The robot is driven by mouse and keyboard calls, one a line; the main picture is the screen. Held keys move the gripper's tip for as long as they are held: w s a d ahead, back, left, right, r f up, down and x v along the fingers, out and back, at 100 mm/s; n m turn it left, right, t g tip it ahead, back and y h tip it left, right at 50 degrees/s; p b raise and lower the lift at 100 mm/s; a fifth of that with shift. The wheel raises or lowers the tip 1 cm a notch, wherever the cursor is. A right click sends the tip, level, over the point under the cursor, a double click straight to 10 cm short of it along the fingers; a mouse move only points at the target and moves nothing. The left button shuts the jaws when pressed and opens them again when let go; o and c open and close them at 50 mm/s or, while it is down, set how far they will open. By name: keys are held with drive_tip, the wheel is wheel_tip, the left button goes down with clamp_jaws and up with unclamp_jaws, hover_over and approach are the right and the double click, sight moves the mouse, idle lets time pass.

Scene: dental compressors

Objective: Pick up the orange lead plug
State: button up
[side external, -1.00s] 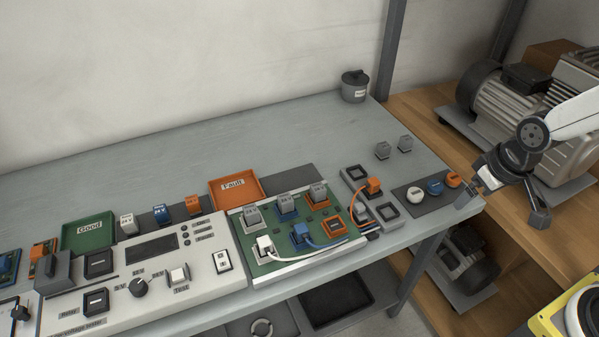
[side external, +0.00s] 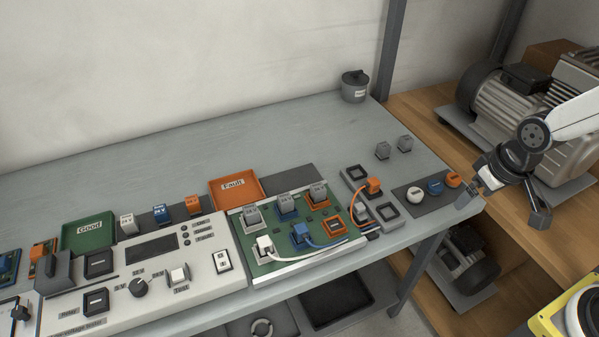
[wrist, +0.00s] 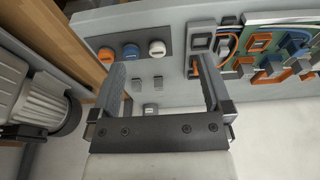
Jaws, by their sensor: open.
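The orange lead plug (side external: 374,184) stands upright at the grey square frames to the right of the green board, with an orange cable curving down from it. In the wrist view the orange plug (wrist: 194,68) shows beside the tip of the right finger, partly hidden by it. My gripper (side external: 503,206) is open and empty, out past the bench's right end, well right of the plug. In the wrist view my gripper (wrist: 160,72) has its fingers wide apart with bare bench and two small grey blocks between them.
White (side external: 414,194), blue (side external: 435,187) and orange (side external: 453,180) round caps lie on a dark mat between plug and gripper. Grey relay-like blocks (side external: 383,150) stand behind. The green board (side external: 270,240) with blue and white leads is left of the plug. Motors stand on the shelf at right.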

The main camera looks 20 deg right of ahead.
drive_tip(key=shift+c, duration=0.2)
drive_tip(key=shift+c, duration=1.2)
drive_tip(key=n+g, duration=0.2)
drive_tip(key=n, duration=1.5)
hover_over(374, 181)
drive_tip(key=s, duration=0.1)
drive_tip(key=f, duration=0.4)
drive_tip(key=shift+d, duration=0.35)
drive_tip(key=shift+w+a+f+n+g, duration=0.2)
drive_tip(key=shift+w+a+n+g, duration=0.15)
drive_tip(key=shift+w+n, duration=0.15)
drive_tip(key=shift+f, duration=0.1)
